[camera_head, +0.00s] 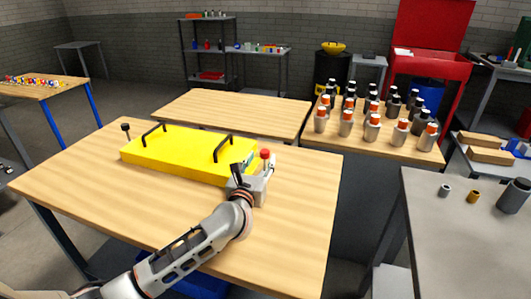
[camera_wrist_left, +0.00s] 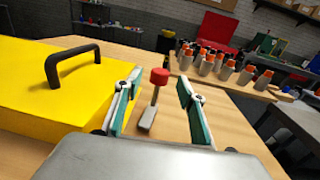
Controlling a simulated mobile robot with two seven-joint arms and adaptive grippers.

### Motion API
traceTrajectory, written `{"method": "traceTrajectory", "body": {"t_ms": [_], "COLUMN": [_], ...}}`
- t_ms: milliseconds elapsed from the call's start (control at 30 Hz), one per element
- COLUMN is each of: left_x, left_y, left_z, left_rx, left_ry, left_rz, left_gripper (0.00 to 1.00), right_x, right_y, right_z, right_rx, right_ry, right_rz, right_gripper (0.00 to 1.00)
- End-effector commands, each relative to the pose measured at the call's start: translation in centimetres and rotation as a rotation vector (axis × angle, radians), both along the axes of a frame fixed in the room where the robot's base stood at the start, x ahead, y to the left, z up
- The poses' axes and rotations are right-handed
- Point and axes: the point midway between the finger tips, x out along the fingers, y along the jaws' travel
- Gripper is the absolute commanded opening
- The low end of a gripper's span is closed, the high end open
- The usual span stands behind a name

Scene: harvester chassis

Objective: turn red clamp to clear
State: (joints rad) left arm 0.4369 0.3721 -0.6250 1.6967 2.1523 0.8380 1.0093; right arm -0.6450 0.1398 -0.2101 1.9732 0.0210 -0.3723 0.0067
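The red clamp (camera_head: 265,153) has a red knob and stands at the right end of the yellow case (camera_head: 180,152) on the wooden table. In the left wrist view the red clamp (camera_wrist_left: 159,76) shows as a red knob on a thin stem with a grey foot. My left gripper (camera_head: 257,172) is beside the case's right end. In the wrist view its two green-padded fingers (camera_wrist_left: 160,88) are apart, with the clamp showing in the gap between them. I cannot tell whether either finger touches it. My right gripper is not in view.
The yellow case has two black handles (camera_head: 222,148). A black-knobbed clamp (camera_head: 126,128) stands at its left end. A table with orange-topped bottles (camera_head: 372,127) is behind right. A grey table (camera_head: 450,240) stands at right. The wooden table's front right (camera_head: 300,230) is clear.

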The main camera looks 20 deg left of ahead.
Motion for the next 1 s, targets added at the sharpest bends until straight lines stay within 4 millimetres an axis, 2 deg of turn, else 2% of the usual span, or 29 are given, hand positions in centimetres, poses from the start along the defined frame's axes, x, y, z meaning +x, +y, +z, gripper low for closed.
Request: {"method": "traceTrajectory", "body": {"t_ms": [100,300,467,700,800,867,1000], "left_x": [2.0,4.4,5.1,5.2,5.2,5.2,5.1], "left_y": [0.1,0.1,0.1,0.2,0.2,0.2,0.1], "left_z": [0.0,-0.1,0.0,0.0,0.0,0.0,0.0], "left_rx": [0.002,0.004,0.003,0.003,0.003,0.003,0.003], "left_ry": [-0.001,-0.001,-0.001,-0.001,-0.001,-0.001,-0.001], "left_rz": [0.001,0.0,-0.001,0.0,0.0,0.0,0.001], "left_gripper": [0.4,0.4,0.4,0.4,0.14,0.0,0.01], "right_x": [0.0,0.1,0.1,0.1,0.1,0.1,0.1], "right_y": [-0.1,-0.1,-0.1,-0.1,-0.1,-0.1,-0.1], "right_z": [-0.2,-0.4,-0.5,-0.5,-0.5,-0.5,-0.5], "right_rx": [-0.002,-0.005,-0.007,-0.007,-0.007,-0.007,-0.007], "right_ry": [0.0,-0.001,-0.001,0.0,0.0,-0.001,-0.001], "right_rz": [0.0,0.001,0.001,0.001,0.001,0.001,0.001], "right_gripper": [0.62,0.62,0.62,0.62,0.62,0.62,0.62]}}
